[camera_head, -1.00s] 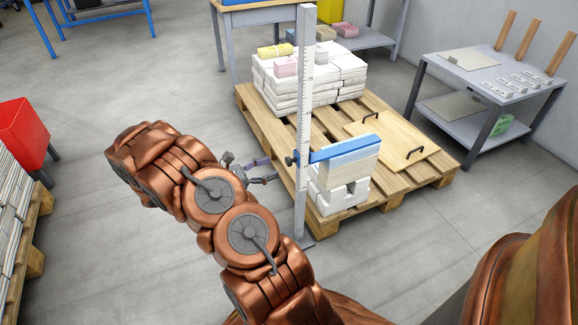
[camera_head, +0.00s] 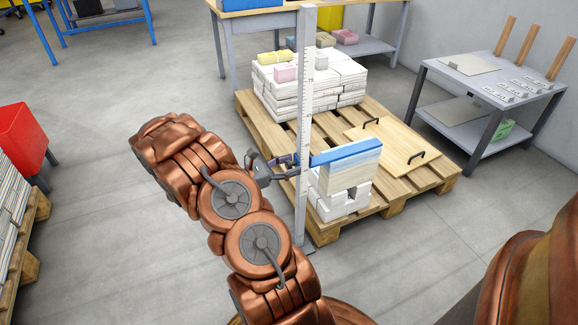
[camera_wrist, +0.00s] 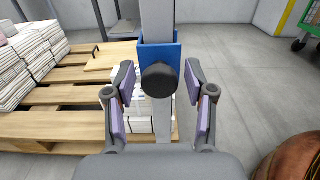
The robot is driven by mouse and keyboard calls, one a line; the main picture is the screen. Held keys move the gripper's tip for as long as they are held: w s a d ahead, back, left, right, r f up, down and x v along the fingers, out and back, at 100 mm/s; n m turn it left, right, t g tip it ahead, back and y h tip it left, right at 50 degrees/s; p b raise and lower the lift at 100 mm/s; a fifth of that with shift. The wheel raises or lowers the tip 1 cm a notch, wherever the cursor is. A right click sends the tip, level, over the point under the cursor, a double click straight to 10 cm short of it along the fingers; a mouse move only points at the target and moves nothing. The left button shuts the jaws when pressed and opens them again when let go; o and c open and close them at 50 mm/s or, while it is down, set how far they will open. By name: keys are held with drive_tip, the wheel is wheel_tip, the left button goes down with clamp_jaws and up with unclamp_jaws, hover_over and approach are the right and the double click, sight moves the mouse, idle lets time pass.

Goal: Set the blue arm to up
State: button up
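The blue arm (camera_head: 345,153) sticks out to the right from a grey upright post (camera_head: 305,110) with scale marks, and lies just above a pale block on a stack of white bundles (camera_head: 330,203). In the wrist view, its blue collar (camera_wrist: 176,52) wraps the post, with a round black knob (camera_wrist: 159,80) facing me. My gripper (camera_head: 287,162) is at the left of the post at the arm's height. In the wrist view my gripper (camera_wrist: 159,98) is open, its purple pads on either side of the knob, with gaps visible. Contact with the knob is not seen.
A wooden pallet (camera_head: 425,185) carries paper bundles (camera_head: 340,85) at the back and a board with black handles (camera_head: 395,145). A grey table (camera_head: 440,72) stands right, a red bin (camera_head: 20,135) left.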

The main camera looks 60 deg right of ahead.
sight(301, 47)
drive_tip(key=c, duration=0.5)
drive_tip(key=shift+d, duration=0.1)
clamp_jaws()
drive_tip(key=shift+r, duration=0.1)
wheel_tip(301, 47, up, 35)
drive_tip(key=p, duration=2.4)
drive_tip(key=shift+r, duration=0.15)
drive_tip(key=o, duration=0.7)
unclamp_jaws()
drive_tip(key=shift+s, duration=0.15)
drive_tip(key=shift+w, duration=0.2)
